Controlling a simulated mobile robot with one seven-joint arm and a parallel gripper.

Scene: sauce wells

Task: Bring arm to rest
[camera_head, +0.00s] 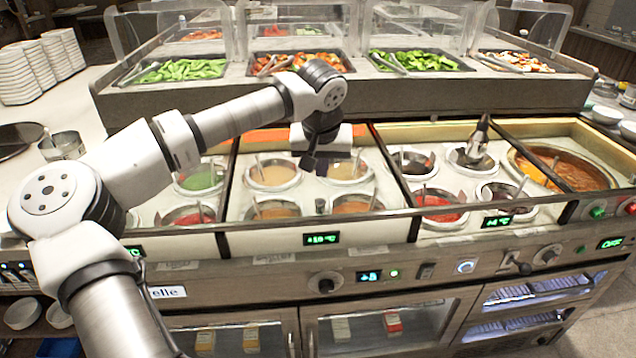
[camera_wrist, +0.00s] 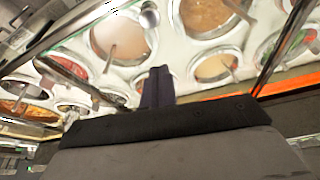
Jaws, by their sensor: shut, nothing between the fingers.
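My arm reaches from the lower left over the sauce counter in the head view. My gripper (camera_head: 311,163) hangs above the middle section of sauce wells, pointing down and empty. In the wrist view my gripper's fingers (camera_wrist: 157,88) are together, with nothing between them, and round wells show beyond them. In the head view the cream-coloured sauce wells (camera_head: 273,174) sit below and beside the gripper. I cannot tell the exact height of the fingertips above the counter.
A raised shelf of food trays (camera_head: 411,62) with clear guards stands behind. A tall dark-topped utensil (camera_head: 478,138) stands in a well to the right. A large orange-brown pan (camera_head: 566,170) lies far right. Plate stacks (camera_head: 22,76) and a metal cup (camera_head: 62,146) are at left.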

